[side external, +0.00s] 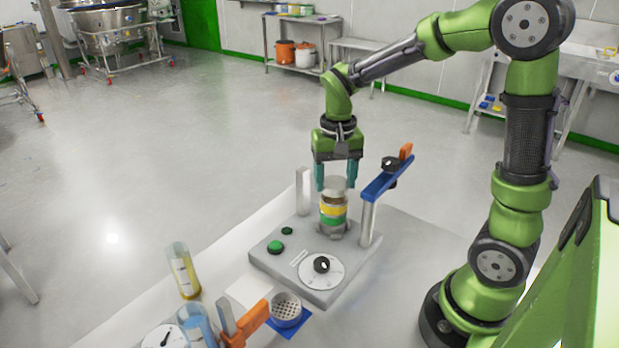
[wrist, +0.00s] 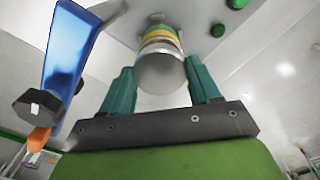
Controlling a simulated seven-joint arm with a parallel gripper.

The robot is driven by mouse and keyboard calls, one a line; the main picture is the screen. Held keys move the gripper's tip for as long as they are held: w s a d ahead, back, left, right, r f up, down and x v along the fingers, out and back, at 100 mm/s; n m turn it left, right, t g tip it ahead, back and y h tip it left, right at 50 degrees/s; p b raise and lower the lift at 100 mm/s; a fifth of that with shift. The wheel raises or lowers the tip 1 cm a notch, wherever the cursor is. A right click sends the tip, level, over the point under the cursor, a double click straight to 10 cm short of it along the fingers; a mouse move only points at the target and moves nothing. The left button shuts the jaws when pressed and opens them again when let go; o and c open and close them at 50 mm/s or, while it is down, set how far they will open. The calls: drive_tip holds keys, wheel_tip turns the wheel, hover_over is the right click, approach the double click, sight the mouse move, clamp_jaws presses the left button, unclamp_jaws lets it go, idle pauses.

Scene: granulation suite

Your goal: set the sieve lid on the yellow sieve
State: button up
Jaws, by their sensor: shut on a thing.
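My gripper (side external: 336,178) points down over the shaker base, its teal fingers shut on the grey sieve lid (side external: 336,185). In the wrist view the lid (wrist: 160,74) is a plain round metal disc between the fingertips. The yellow sieve (side external: 333,210) is the upper banded ring of the stack, directly below the lid, with a green-banded sieve (side external: 332,221) under it. The lid appears slightly above the stack's rim; whether its edge touches cannot be told. The stack's bands (wrist: 159,36) show partly behind the lid in the wrist view.
The grey shaker base (side external: 270,258) has a blue clamp bar (side external: 386,177) with an orange handle close right of my gripper, and a metal post (side external: 303,190) at left. In front are a perforated cup (side external: 286,309), an orange-handled tool (side external: 247,323) and a clear cylinder (side external: 183,272).

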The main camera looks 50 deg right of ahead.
sight(335, 182)
drive_tip(key=shift+f, duration=0.9)
idle(1.3)
drive_tip(key=o, duration=1.3)
drive_tip(key=shift+o, duration=0.2)
drive_tip(key=shift+r, duration=4)
